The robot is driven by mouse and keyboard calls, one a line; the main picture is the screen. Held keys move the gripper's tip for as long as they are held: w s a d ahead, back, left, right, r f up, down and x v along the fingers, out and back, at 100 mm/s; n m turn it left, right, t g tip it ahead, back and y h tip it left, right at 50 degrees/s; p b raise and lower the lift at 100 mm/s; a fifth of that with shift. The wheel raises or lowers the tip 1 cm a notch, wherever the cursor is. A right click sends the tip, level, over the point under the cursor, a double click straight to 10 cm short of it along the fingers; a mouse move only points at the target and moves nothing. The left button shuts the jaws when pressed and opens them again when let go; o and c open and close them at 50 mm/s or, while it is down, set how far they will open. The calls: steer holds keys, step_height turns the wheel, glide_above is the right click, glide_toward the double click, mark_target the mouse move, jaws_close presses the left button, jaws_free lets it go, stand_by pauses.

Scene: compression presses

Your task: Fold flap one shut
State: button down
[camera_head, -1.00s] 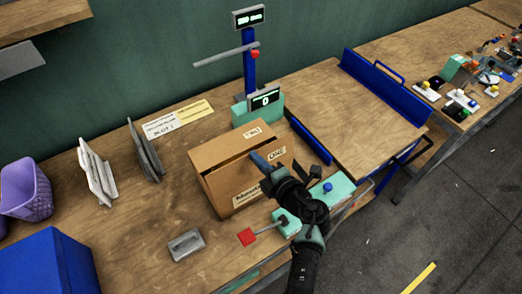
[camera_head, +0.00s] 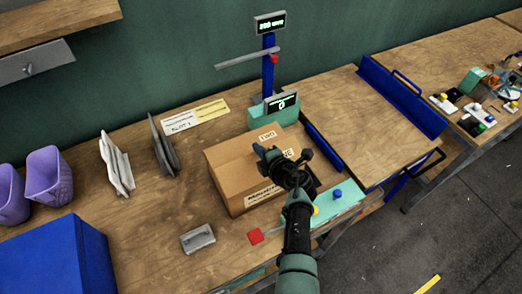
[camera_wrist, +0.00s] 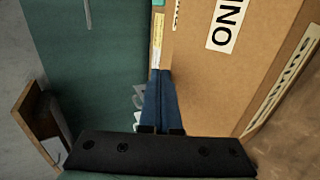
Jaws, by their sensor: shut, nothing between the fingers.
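The cardboard box (camera_head: 228,186) stands on the wooden bench. Its top looks nearly flat, with the TWO label (camera_head: 267,136) at the back and the ONE label (camera_head: 288,153) partly hidden behind my gripper. My gripper (camera_head: 258,149) is shut and empty, over the top of the box. In the wrist view my blue fingers (camera_wrist: 160,74) are pressed together beside the cardboard of flap one (camera_wrist: 205,85), whose label (camera_wrist: 227,24) shows sideways. I cannot tell whether the fingertips touch the flap or whether it is fully down.
A press with a blue column (camera_head: 268,70) and teal base stands behind the box. A grey block (camera_head: 198,238), upright grey plates (camera_head: 162,148) and a blue bin (camera_head: 60,262) are to the left.

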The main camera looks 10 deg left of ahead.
steer(key=shift+w+a+f+b, duration=0.25)
steer(key=shift+w+f+b, duration=0.05)
steer(key=shift+f+b, duration=0.35)
steer(key=shift+w+a+f+b, duration=0.35)
steer(key=shift+f+b, duration=0.15)
steer(key=shift+f, duration=0.15)
steer(key=shift+w+a+f+b, duration=0.2)
steer(key=shift+w+f+b, duration=0.1)
steer(key=shift+f+b, duration=0.35)
